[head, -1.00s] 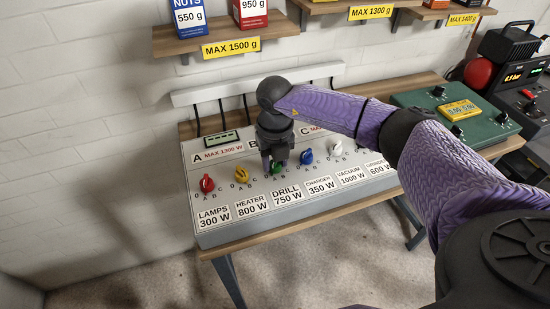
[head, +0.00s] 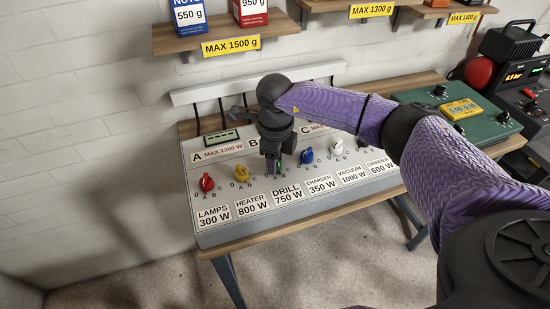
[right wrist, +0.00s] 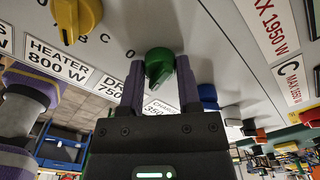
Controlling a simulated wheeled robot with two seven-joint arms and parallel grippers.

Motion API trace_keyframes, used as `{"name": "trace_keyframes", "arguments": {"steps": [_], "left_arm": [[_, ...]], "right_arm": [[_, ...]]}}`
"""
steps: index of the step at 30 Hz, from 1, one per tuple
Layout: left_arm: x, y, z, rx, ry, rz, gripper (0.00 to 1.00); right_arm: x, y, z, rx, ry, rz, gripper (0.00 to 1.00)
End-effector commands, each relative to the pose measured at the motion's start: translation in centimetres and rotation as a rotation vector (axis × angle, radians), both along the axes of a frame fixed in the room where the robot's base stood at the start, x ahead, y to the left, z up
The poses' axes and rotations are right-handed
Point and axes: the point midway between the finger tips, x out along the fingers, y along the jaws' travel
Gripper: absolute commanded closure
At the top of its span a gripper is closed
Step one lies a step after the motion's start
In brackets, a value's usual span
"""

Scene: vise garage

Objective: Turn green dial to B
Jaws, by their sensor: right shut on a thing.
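The green dial (head: 281,163) sits on the grey sloped panel (head: 225,222) above the DRILL 750 W label (head: 287,194). In the head view, my right gripper (head: 275,165) hides most of it. In the right wrist view, the green dial (right wrist: 160,64) stands between the two fingers of my right gripper (right wrist: 159,78), which is shut on it. An O mark (right wrist: 131,53) shows beside the dial. Its A, B and C marks are hidden, so I cannot tell which letter it points to. My left gripper is out of view.
A red dial (head: 207,183) and a yellow dial (head: 241,174) are left of the green one. A blue dial (head: 307,156) and a white dial (head: 336,147) are to its right. A wooden shelf (head: 225,34) hangs above. A green box (head: 480,129) stands right.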

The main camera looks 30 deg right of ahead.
Motion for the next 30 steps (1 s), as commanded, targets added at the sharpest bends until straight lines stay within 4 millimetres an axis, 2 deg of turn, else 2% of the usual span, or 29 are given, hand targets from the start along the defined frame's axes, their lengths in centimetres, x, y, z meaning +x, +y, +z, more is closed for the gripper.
{"name": "trace_keyframes", "arguments": {"steps": [9, 26, 27, 30], "left_arm": [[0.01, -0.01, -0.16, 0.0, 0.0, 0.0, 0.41], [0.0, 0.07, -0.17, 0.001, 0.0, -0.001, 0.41], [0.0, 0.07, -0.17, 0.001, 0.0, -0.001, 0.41], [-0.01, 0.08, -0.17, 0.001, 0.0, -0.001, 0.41]], "right_arm": [[0.03, -0.01, 0.04, 0.0, -0.001, 0.112, 1.0], [0.05, -0.03, 0.07, 0.0, -0.003, 0.136, 1.0], [0.05, -0.03, 0.07, 0.0, -0.003, 0.136, 0.51], [0.04, -0.02, 0.06, 0.0, -0.001, 0.136, 0.3]]}}
